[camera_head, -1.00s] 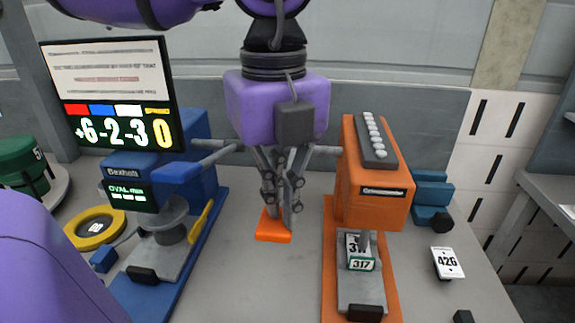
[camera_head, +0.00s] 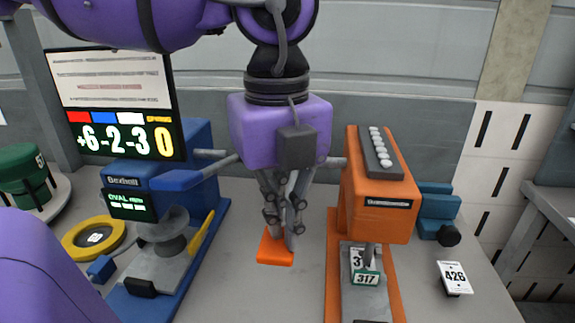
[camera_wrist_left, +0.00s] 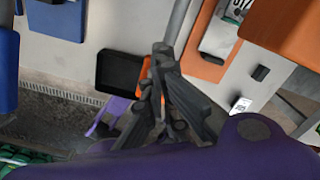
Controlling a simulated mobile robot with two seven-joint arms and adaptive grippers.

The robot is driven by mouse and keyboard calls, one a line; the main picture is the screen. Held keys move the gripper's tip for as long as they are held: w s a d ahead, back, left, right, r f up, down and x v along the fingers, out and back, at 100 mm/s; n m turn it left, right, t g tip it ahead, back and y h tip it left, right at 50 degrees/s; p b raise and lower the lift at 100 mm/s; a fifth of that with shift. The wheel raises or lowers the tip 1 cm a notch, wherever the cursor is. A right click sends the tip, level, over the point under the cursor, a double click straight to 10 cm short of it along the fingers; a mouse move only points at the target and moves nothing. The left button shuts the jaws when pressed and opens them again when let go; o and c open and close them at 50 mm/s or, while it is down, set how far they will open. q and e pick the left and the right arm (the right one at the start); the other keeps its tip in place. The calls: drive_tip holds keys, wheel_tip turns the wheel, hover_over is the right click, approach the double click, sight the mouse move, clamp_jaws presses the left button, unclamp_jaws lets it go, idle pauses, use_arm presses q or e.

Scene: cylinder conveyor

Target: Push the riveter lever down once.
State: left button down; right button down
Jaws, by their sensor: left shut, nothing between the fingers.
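My left gripper (camera_head: 287,243) hangs in front of the back wall, pointing down, with its grey fingers closed together and nothing between them. An orange handle pad (camera_head: 275,252) is right at its fingertips; contact cannot be told exactly. The pad looks like the end of the lever, and a grey rod (camera_head: 335,163) runs from the orange machine (camera_head: 375,208) to behind my gripper. In the left wrist view the closed fingers (camera_wrist_left: 160,75) cover most of a small orange part. My right gripper is not in view.
A blue machine (camera_head: 190,150) with a blue handle (camera_head: 180,180) stands left of my gripper. A display (camera_head: 110,110) is behind it. A yellow ring (camera_head: 94,237) lies at left. A 426 tag (camera_head: 454,278) lies at right. Bare table shows between the machines.

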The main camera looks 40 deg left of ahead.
use_arm(q)
wheel_tip(320, 180, up, 4)
drive_tip(key=shift+f+p, duration=0.1)
drive_tip(key=shift+p, duration=0.65)
wheel_tip(320, 180, up, 2)
drive_tip(key=shift+r+p, duration=0.25)
drive_tip(key=shift+p, duration=0.3)
wheel_tip(320, 180, up, 7)
drive_tip(key=p, duration=0.2)
drive_tip(key=shift+f+p, duration=0.15)
drive_tip(key=shift+p, duration=0.25)
drive_tip(key=shift+s, duration=0.1)
